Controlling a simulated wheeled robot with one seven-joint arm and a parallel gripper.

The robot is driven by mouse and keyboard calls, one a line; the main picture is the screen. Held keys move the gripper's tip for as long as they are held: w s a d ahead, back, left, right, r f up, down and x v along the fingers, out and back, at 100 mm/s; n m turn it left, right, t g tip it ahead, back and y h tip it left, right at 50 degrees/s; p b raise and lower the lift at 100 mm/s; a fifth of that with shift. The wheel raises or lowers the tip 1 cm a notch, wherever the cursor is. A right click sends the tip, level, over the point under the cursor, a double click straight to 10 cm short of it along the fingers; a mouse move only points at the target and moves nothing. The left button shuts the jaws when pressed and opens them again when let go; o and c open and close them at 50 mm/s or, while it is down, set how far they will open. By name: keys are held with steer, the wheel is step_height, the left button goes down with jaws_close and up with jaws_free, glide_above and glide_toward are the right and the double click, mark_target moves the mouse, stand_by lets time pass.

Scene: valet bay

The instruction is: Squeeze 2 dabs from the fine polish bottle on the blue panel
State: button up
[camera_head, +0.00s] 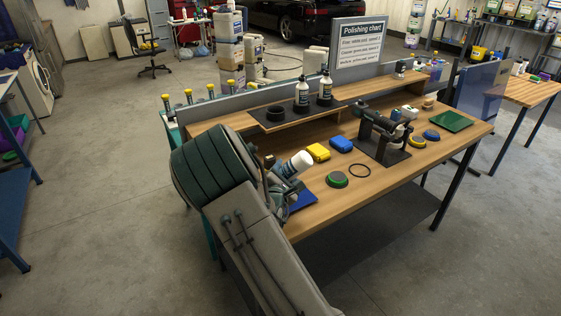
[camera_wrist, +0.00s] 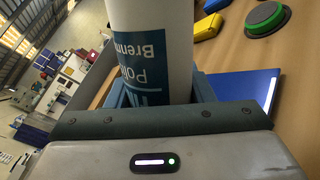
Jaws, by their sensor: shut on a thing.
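My gripper (camera_head: 282,172) is shut on a white bottle (camera_head: 300,160) with a blue-and-white label. The bottle is tilted, with a white end towards the upper right in the head view. In the wrist view the bottle (camera_wrist: 178,35) stands between the jaws, its label upside down and partly reading "Poli" and "Brenn". I cannot read which polish it is, and its nozzle is hidden. The blue panel (camera_head: 303,201) lies on the bench below and beside the gripper, partly hidden by it. In the wrist view the panel (camera_wrist: 235,88) shows a white streak, either a dab or a reflection.
Two more bottles (camera_head: 302,95) (camera_head: 325,88) stand on the raised shelf (camera_head: 345,93). A polisher (camera_head: 380,130) rests on a dark mat.

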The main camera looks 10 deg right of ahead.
steer(key=shift+w, duration=0.3)
steer(key=shift+s+f+b, duration=0.2)
steer(key=shift+f+b, duration=0.25)
steer(key=shift+b, duration=0.1)
steer(key=shift+f+b, duration=1.6)
steer(key=shift+f, duration=0.3)
steer(key=shift+s+a, duration=0.1)
steer(key=shift+o, duration=0.9)
steer(key=c, duration=0.6)
